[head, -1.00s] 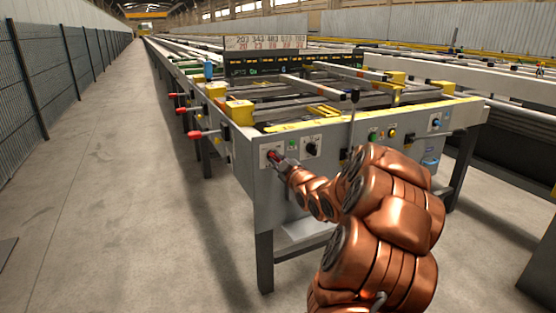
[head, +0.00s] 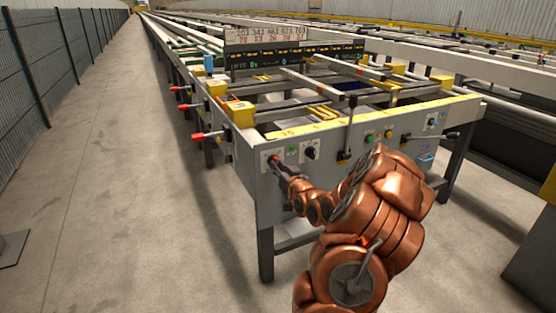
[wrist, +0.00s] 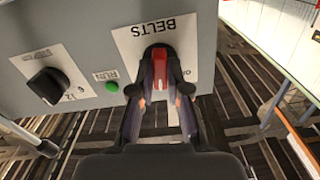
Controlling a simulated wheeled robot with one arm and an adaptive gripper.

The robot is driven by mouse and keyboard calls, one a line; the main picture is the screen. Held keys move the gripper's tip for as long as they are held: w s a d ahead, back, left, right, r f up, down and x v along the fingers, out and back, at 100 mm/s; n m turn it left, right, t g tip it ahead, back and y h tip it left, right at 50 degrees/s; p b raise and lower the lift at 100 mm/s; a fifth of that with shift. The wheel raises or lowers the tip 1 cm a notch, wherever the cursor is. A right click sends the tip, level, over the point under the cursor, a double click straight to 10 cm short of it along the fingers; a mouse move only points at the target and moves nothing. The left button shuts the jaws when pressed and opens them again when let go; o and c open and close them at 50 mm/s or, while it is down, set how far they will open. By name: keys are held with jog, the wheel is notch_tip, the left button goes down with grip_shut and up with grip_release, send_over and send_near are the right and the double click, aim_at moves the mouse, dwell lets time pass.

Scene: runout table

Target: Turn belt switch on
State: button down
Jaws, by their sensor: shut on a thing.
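The belt switch (head: 273,159) is a red knob on a white plate, on the end panel of the grey runout table (head: 262,200). In the wrist view the red knob (wrist: 159,55) sits below the printed word BELTS, and other lettering on the plate is partly covered. My gripper (wrist: 161,80) is shut on the red knob, with one dark finger on each side of it. In the head view my gripper (head: 281,169) is at the knob and the fingertips are hard to make out.
Beside the switch are a green RUN lamp (wrist: 112,87) and a black rotary knob (wrist: 48,86). A black lever (head: 350,125) stands on the panel farther right. Red-handled levers (head: 207,135) stick out from the table's left side.

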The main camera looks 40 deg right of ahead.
jog(key=shift+m+p, duration=1.9)
jog(key=shift+m, duration=1.7)
jog(key=c, duration=1.1)
grip_release()
jog(key=shift+c, duration=0.2)
jog(key=shift+s, duration=0.1)
jog(key=v, duration=0.7)
jog(key=shift+s+a, duration=0.1)
